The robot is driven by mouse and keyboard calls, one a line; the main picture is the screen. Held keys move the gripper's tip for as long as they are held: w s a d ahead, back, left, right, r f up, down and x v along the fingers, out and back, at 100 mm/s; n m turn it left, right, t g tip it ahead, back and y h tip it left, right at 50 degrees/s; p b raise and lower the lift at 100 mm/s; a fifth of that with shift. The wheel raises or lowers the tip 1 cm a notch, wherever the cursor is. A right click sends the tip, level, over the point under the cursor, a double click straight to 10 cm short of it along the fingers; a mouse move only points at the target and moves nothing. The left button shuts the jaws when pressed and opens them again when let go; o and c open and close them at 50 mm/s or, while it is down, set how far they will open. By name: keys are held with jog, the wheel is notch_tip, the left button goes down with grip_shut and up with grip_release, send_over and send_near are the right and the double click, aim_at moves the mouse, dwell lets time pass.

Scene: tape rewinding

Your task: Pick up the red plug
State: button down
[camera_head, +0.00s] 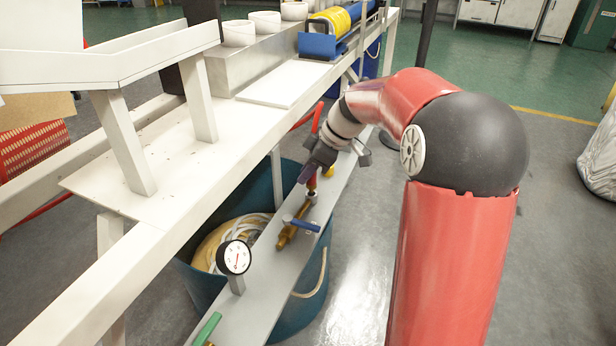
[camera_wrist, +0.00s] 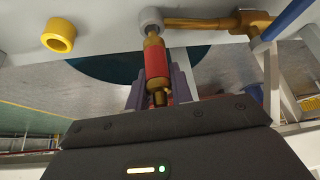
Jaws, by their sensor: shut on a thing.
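The red plug (camera_wrist: 157,62) has a red middle and brass ends. In the wrist view it sits between the fingers of my gripper (camera_wrist: 160,92), which is shut on it. Its far brass end meets a grey round fitting (camera_wrist: 150,17) on the shelf; I cannot tell whether it is still seated there. In the head view, my gripper (camera_head: 308,174) is low over the lower grey shelf, and a small part of the red plug (camera_head: 312,184) shows just above the fitting (camera_head: 311,196). The fingers hide part of the plug.
A brass valve with a blue handle (camera_head: 301,223) is close to the plug on the lower shelf (camera_head: 262,290). A pressure gauge (camera_head: 234,257) stands nearer. A yellow ring (camera_wrist: 58,35) is beside the fitting. The white upper frame (camera_head: 190,215) runs along the left. A blue tub (camera_head: 315,285) stands below.

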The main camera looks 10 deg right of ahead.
notch_tip(320, 180, up, 18)
jog(key=p, duration=0.1)
jog(key=shift+p, duration=0.4)
